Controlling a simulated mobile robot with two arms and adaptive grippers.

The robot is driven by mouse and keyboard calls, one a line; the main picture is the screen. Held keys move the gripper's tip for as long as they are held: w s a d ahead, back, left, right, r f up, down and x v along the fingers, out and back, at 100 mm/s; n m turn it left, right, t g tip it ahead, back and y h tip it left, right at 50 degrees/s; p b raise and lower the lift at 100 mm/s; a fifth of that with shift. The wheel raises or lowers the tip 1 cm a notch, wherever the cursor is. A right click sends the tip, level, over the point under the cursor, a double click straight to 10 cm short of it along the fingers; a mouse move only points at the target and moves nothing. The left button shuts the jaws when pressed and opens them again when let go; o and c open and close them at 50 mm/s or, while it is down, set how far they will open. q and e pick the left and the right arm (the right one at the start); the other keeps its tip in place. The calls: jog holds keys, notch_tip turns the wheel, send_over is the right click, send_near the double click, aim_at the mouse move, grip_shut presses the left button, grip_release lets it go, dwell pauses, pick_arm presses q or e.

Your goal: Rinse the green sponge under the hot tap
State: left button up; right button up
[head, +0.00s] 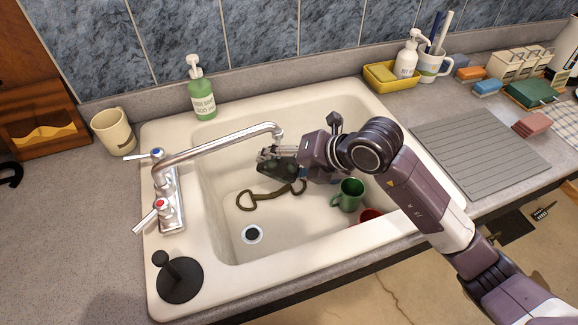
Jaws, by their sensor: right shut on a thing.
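My right gripper (268,156) is over the sink basin, just below the end of the tap spout (279,131). It is shut on a dark green thing, which looks like the green sponge (283,168); the fingers and hand hide part of it. The chrome tap stands on the sink's left rim. Its red-marked lever, the hot tap (159,204), is nearer me, and its blue-marked lever (157,153) is farther back. I cannot make out running water. My left gripper is out of view.
Several coloured sponges lie right, past the grey draining mat (480,160).

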jog(key=shift+d, duration=0.15)
dwell(0.5)
jog(key=shift+w+d, duration=0.3)
jog(key=shift+d, duration=0.4)
jog(key=shift+s+a, duration=0.1)
jog(key=shift+a, duration=0.05)
dwell(0.3)
jog(key=shift+s+a, duration=0.25)
jog(key=shift+a, duration=0.55)
jog(key=shift+s+a, duration=0.2)
jog(key=shift+a, duration=0.55)
jog(key=shift+w+d, duration=0.1)
jog(key=shift+w, duration=0.1)
jog(key=shift+w+d, duration=0.4)
jog(key=shift+w, duration=0.35)
jog(key=shift+w+d, duration=0.1)
jog(key=shift+w, duration=0.1)
